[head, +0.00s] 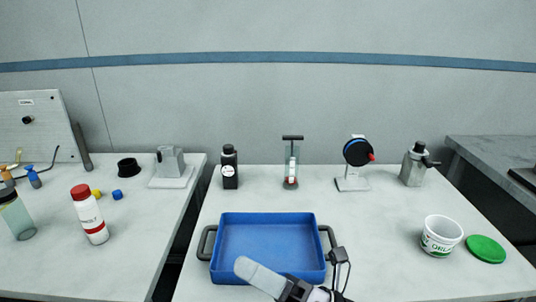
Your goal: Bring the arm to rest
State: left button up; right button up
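My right arm comes in at the bottom centre of the head view, over the front edge of the blue tray (265,217). Its gripper end (268,279) shows as a pale rounded part pointing up and left, with dark parts behind it. A black piece with thin stalks stands up beside it. I cannot make out two separate fingertips, so whether it is open or shut is unclear. My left gripper is not in view.
The tray looks empty. Behind it stand a black bottle (229,170), a small clear-columned stand (291,164), a black-disc stand (354,165) and a grey dispenser (414,167). A white tub (441,236) and green lid (486,249) are right. A red-capped bottle (89,216) stands left.

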jog(key=w+d+f+m+t+h, duration=0.1)
jog(key=d+f+m+t+h, duration=1.1)
jog(key=m, duration=1.5)
jog(key=s+d+f+m+g+h, duration=0.3)
jog(key=s+d+f+m+g, duration=0.1)
jog(key=f, duration=0.4)
jog(key=s+d+f+m+g+h+p, duration=0.1)
jog(key=s+d+f+m+g+h, duration=0.3)
jog(key=f, duration=0.5)
jog(key=s+d+m, duration=0.2)
jog(key=s, duration=0.1)
jog(key=shift+s+d+m+g, duration=0.25)
jog(key=shift+s+m+g, duration=0.05)
jog(key=shift+m, duration=0.1)
